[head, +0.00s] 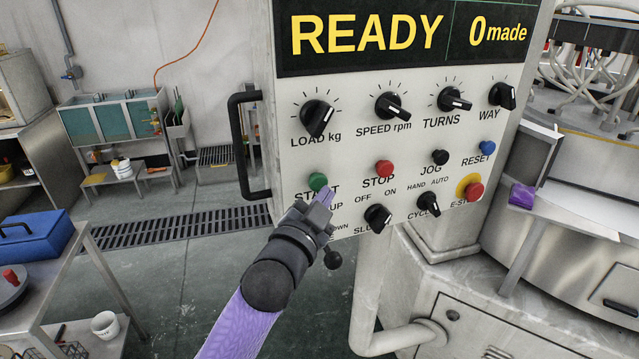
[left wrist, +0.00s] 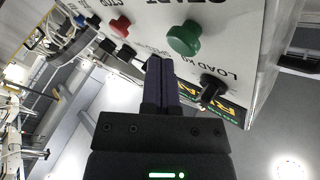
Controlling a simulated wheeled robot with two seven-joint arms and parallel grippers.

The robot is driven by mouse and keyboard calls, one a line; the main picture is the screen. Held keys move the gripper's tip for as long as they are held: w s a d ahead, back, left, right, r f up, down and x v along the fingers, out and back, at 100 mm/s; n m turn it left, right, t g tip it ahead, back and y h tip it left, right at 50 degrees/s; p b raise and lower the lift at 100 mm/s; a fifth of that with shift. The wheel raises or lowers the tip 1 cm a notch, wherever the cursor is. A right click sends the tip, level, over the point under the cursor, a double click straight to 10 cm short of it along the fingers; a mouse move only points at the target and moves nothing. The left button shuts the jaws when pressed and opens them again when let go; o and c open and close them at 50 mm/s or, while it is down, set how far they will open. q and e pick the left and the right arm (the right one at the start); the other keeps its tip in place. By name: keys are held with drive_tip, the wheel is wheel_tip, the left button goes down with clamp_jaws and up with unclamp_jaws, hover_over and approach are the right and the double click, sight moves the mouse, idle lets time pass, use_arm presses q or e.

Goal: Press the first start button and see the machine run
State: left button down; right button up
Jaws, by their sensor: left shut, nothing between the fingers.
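The green START button (head: 317,181) is on the light control panel (head: 350,160), at the left of the lower rows. My left gripper (head: 325,197) is shut and empty, its fingertips just below and to the right of that button in the head view. In the left wrist view the green button (left wrist: 184,39) stands out beyond and to the right of the closed fingers (left wrist: 158,62); a gap shows beside it, and I cannot tell its depth. The display (head: 400,35) reads READY and 0 made. My right gripper is not in view.
The red STOP button (head: 384,168), black JOG button (head: 440,157), blue RESET button (head: 487,148) and red E-STOP (head: 473,191) share the panel. Several black knobs sit above and below. A black handle (head: 240,145) juts from the panel's left edge. A blue toolbox (head: 35,243) stands at far left.

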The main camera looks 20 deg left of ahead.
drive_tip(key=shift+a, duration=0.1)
use_arm(q)
drive_tip(key=shift+w+a, duration=0.25)
drive_tip(key=shift+w, duration=0.05)
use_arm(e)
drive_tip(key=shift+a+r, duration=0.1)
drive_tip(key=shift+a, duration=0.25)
use_arm(q)
drive_tip(key=shift+w+a, duration=0.25)
drive_tip(key=shift+w, duration=0.05)
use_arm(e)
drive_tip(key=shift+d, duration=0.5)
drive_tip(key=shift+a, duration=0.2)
use_arm(q)
drive_tip(key=shift+s+d+p, duration=0.5)
drive_tip(key=shift+s+p, duration=0.05)
drive_tip(key=shift+s, duration=0.05)
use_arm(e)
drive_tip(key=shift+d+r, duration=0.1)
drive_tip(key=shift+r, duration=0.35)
